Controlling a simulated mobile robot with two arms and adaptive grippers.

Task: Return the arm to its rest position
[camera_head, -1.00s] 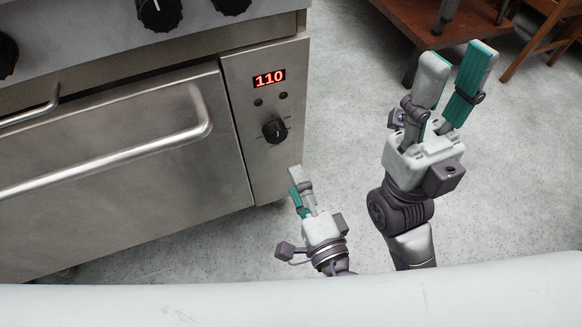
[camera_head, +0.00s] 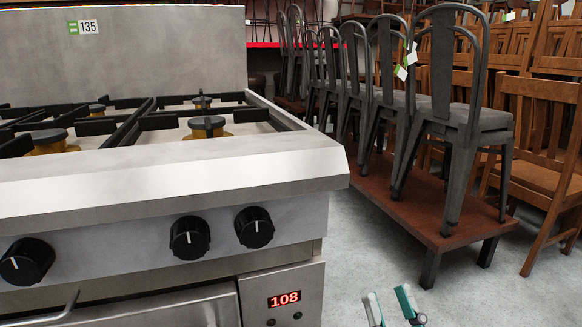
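My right gripper (camera_head: 391,303) shows only by its fingertips at the bottom edge of the head view, right of the oven. Its two teal-lined fingers stand apart with bare floor between them, and nothing is held. The rest of the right arm is below the picture. My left gripper is out of view. The steel stove (camera_head: 150,185) fills the left side, with black knobs on its front and a red display (camera_head: 284,299) reading 108 on the oven panel below.
Dark metal chairs (camera_head: 455,110) stand in a row on a low brown wooden platform (camera_head: 437,222) at the right. Wooden chairs (camera_head: 545,180) are stacked at the far right. Grey floor (camera_head: 355,250) is clear between stove and platform. Burner grates top the stove.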

